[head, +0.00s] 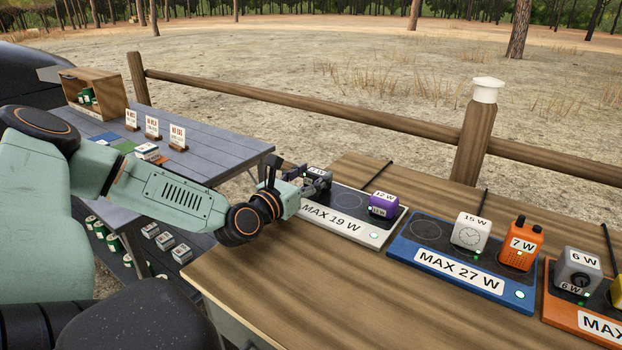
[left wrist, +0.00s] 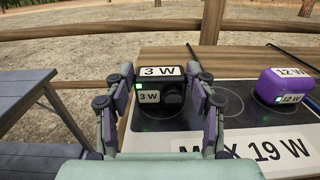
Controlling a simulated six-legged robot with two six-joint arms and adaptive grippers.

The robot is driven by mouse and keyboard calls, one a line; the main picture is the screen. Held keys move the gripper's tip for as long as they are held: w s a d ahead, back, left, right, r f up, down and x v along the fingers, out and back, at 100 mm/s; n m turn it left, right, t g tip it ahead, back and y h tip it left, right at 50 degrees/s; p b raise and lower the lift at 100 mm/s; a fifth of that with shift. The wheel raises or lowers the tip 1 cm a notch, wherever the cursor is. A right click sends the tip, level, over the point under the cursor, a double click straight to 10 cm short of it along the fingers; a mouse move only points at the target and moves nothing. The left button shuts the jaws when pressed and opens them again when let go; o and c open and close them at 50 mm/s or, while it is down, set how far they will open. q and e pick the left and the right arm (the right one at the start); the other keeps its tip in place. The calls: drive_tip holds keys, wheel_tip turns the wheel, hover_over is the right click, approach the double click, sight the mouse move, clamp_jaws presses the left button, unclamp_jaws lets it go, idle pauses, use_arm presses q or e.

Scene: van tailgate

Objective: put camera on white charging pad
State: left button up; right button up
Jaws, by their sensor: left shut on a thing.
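The white charging pad (head: 378,237), marked MAX 19 W, lies on the wooden table; it also shows in the left wrist view (left wrist: 226,143). My left gripper (head: 314,187) is at the pad's left end. In the left wrist view its fingers (left wrist: 160,104) are shut on a small dark camera (left wrist: 172,92) with 3 W labels and a round lens. The camera is upright at the left ring of the pad; its underside contact is hard to tell. A purple 12 W device (head: 383,204) stands on the pad's right half. My right gripper is not in view.
Right of it, a blue pad (head: 408,253) bears a white 15 W clock (head: 471,231) and an orange 7 W radio (head: 521,243). An orange pad (head: 562,308) bears a grey 6 W device (head: 577,269). A grey table (head: 215,147) stands left. The front tabletop is clear.

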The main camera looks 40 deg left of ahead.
use_arm(q)
drive_tip(key=shift+d, duration=0.1)
drive_tip(key=o, duration=1.3)
drive_tip(key=shift+f, duration=0.1)
drive_tip(key=shift+c, duration=0.2)
